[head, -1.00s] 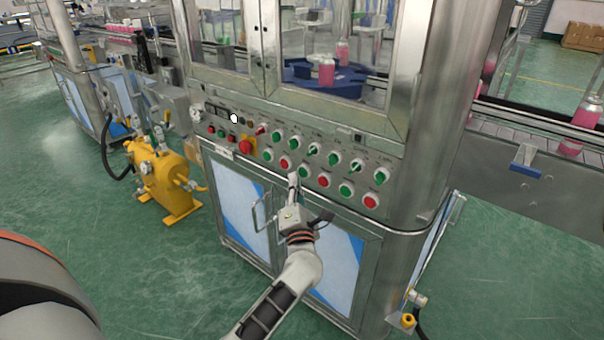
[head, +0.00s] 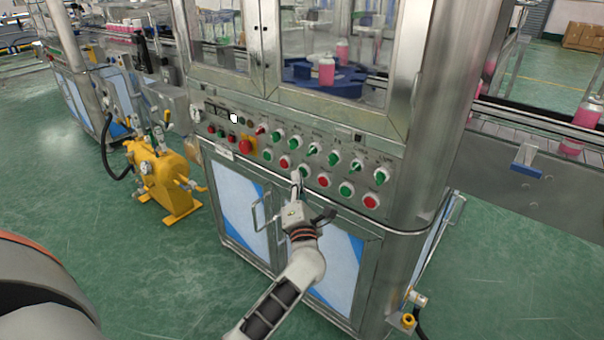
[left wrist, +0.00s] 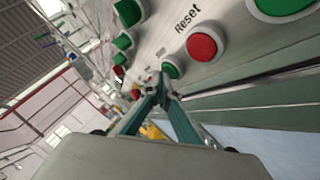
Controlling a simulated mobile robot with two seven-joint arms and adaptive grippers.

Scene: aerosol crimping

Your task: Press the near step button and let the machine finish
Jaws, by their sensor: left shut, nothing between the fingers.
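The machine's control panel (head: 225,125) carries rows of green and red buttons and knobs. My left gripper (head: 296,174) is shut and empty, its fingertips pointing up at the lower row. They are right by a green button (head: 305,171), overlapping its left side in the head view; contact cannot be told. In the left wrist view the shut fingertips (left wrist: 160,88) are just below a small green button (left wrist: 172,70), beside a red button (left wrist: 202,46) near the printed word "Reset". The step button's label is not readable. My right gripper is not in view.
Pink cans (head: 326,72) stand on a blue star wheel (head: 300,72) behind the machine's windows. Cabinet doors with a bar handle (head: 256,214) are below the panel. A yellow pump unit (head: 165,180) stands at left. A conveyor (head: 530,135) runs at right.

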